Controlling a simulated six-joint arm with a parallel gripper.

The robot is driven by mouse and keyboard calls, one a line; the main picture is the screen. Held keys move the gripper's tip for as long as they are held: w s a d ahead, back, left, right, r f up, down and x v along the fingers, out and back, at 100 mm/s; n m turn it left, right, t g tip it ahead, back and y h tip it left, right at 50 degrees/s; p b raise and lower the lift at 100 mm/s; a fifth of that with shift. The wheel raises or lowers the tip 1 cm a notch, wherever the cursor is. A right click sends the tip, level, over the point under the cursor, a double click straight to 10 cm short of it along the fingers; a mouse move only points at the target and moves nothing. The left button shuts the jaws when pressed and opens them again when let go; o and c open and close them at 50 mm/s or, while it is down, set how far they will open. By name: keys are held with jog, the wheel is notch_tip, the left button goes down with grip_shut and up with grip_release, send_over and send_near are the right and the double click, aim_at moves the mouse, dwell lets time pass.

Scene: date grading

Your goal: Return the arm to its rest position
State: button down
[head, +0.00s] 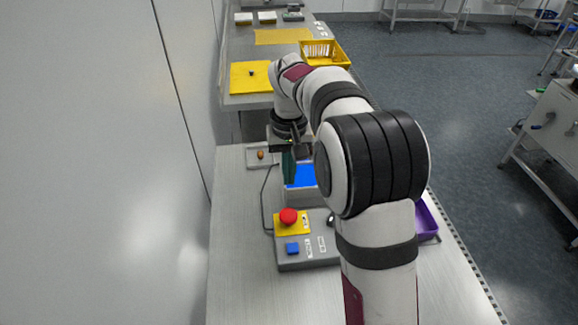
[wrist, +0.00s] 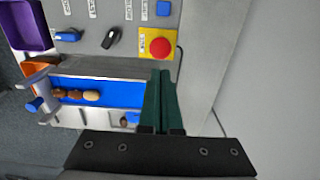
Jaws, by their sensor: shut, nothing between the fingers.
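My arm reaches away from the camera in the head view, with the wrist bent down over the near bench. My gripper (head: 289,180) points down with its green fingers together and nothing between them. In the wrist view the closed fingers (wrist: 161,75) overlap the edge of a blue-floored tray (wrist: 125,94). I cannot tell the height between fingers and tray. Several brown and tan dates (wrist: 74,94) lie at one end of the blue floor. The arm hides part of that tray in the head view.
A grey control box (head: 310,261) with a red mushroom button (head: 288,215) stands nearer the camera. A small grey tray (head: 252,164) holds one brown date. A purple bin (head: 427,222) is at the right. A far bench holds a yellow basket (head: 323,52). A wall runs along the left.

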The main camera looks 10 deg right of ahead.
jog(key=shift+r, duration=1.05)
